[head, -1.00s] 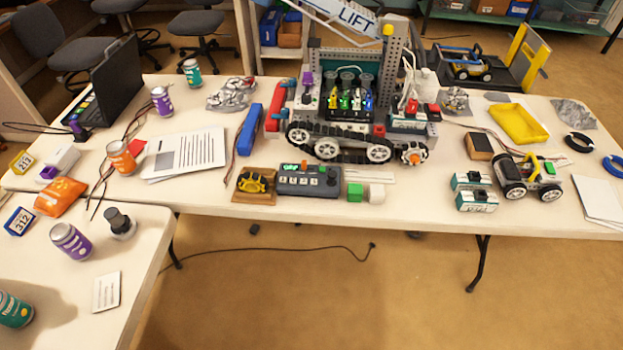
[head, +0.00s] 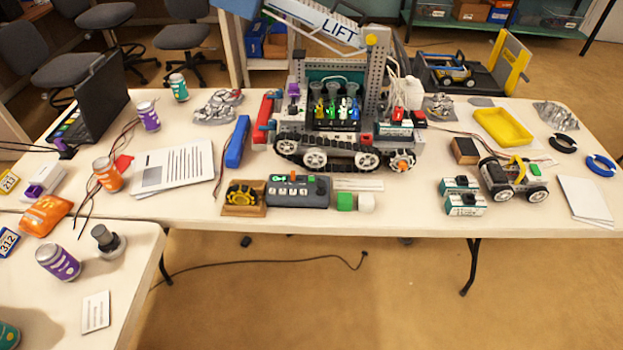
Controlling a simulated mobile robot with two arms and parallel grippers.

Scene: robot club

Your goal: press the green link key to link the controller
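Neither of my grippers is in view.
The tracked robot (head: 315,158) with its LIFT arm stands behind the controller. A yellow gear on a wooden base (head: 244,197) sits close to its left. Battery packs (head: 462,204) and a small wheeled robot (head: 513,180) are to the right.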

